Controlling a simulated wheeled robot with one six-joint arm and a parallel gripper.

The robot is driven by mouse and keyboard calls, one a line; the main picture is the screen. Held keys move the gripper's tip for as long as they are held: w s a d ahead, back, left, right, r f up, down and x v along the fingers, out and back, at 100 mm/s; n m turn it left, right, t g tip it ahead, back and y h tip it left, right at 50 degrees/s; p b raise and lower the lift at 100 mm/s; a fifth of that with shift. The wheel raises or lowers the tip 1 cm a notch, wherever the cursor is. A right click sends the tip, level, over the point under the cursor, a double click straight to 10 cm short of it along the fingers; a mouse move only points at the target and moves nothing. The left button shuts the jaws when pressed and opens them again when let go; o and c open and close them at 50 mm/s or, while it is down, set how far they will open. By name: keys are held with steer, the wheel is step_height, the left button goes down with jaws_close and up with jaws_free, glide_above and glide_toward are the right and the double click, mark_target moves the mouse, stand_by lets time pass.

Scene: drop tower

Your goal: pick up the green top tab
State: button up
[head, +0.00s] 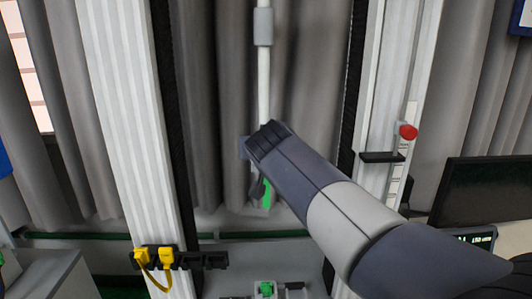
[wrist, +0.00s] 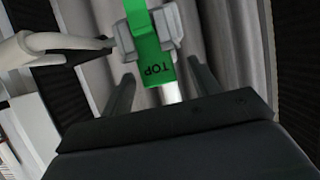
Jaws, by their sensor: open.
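The green top tab (wrist: 152,58) hangs in the upper middle of the wrist view, with the word TOP upside down on it. A grey clamp-like holder sits on both sides of it. My gripper (wrist: 160,72) is open, with one dark finger on each side of the tab in the picture. I cannot tell whether the tab is at the fingers' depth or beyond them. In the head view the tab (head: 267,194) shows as a green strip beside my gripper (head: 259,188), partly hidden by my arm.
A white vertical rod (head: 264,85) with a grey collar (head: 263,27) runs above the tab. Pale columns stand left (head: 130,120) and right (head: 398,80). A red knob (head: 408,132) is on the right column. Yellow plugs (head: 141,257) sit in a black rack. A second green piece (head: 266,288) is below.

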steer(key=shift+w+f, duration=0.1)
steer(key=shift+w, duration=0.25)
steer(key=c, duration=1.1)
